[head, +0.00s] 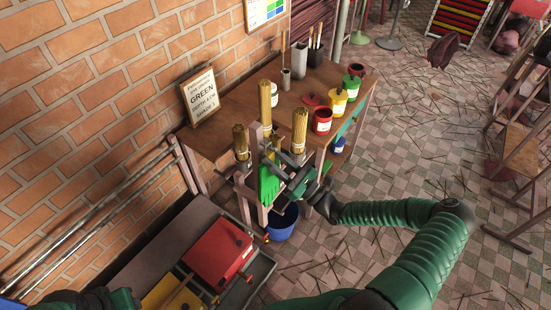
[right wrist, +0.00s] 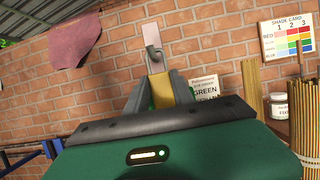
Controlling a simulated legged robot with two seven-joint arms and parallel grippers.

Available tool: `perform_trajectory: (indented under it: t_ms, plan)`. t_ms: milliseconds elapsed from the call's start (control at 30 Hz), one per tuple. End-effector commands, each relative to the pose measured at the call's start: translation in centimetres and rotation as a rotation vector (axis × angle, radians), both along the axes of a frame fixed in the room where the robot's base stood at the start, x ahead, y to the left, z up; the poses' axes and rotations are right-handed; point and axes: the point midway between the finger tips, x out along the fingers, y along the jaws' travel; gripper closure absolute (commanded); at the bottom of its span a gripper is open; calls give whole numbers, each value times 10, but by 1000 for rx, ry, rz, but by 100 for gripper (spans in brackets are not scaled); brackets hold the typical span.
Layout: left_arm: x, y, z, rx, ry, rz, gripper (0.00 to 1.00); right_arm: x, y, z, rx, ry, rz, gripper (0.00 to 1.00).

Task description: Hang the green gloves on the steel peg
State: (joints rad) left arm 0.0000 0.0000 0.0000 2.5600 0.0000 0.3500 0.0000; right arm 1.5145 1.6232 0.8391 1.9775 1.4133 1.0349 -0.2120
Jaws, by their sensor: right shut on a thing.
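The green gloves (head: 268,184) hang in front of a wooden post of the rack at the table's near end in the head view. My right gripper (head: 283,172) is just right of them. The steel peg (right wrist: 154,56) shows just beyond the fingers, against the pale post (right wrist: 152,33). Whether the gloves touch the peg I cannot tell. Part of my left arm shows at the lower left; its fingers are unclear.
Yellow stick bundles (head: 300,130) stand close around the post. The wooden table (head: 225,140) carries several coloured pots and a green-lettered sign (head: 201,97). A blue bucket (head: 282,224) stands below. A red box (head: 217,252) is at lower left. The tiled floor at right is littered with sticks.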

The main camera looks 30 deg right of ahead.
Motion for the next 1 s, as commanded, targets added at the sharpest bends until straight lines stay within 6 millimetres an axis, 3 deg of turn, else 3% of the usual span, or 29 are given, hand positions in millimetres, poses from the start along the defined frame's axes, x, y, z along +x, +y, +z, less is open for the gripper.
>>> perform_trajectory:
  t_ms: [300,333,500,833,1000]
  plan:
    - [0,0,0,0,0,0,64,0,0,0,0,-1,0,100]
    - [0,0,0,0,0,0,64,0,0,0,0,-1,0,67]
    - [0,0,0,0,0,0,64,0,0,0,0,0,0,46]
    - [0,0,-1,0,0,0,64,-2,-1,-2,0,1,-1,46]
    - [0,0,-7,0,0,0,64,-25,-12,-14,0,3,-4,46]
